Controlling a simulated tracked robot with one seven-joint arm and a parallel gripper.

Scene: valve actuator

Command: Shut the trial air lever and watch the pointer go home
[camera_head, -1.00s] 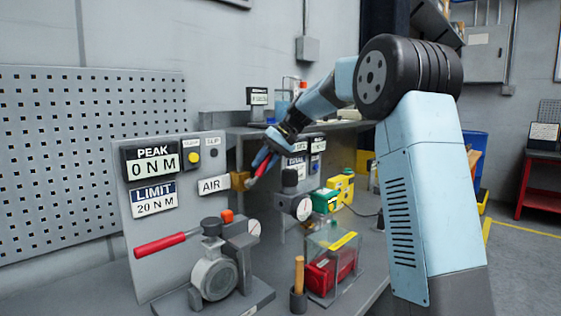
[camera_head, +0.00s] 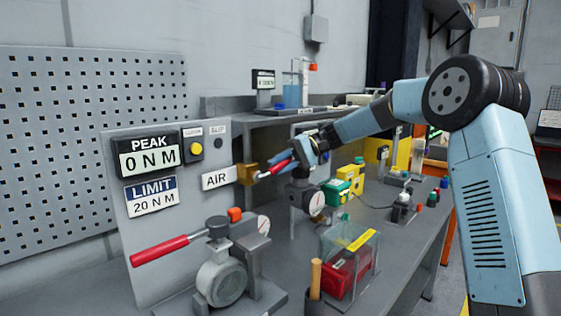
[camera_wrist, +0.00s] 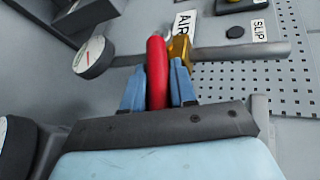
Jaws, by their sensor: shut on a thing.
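The air lever has a red handle (camera_head: 279,167) on a brass valve (camera_head: 247,174), to the right of the AIR label (camera_head: 219,178). My gripper (camera_head: 294,163) is shut on the red handle. In the wrist view the handle (camera_wrist: 157,68) stands between my two blue fingers (camera_wrist: 157,90), with the brass valve (camera_wrist: 180,48) just beyond. A round white gauge (camera_head: 317,204) sits right of the valve, and it also shows in the wrist view (camera_wrist: 90,57). A second dial (camera_head: 263,225) is lower left. Their pointers are too small to read.
The panel shows PEAK 0 NM (camera_head: 150,156) and LIMIT 20 NM (camera_head: 151,195). A separate long red lever (camera_head: 160,250) sticks out left of the lower valve body (camera_head: 222,283). A clear box with red contents (camera_head: 345,272) and a wooden-handled tool (camera_head: 315,278) stand in front.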

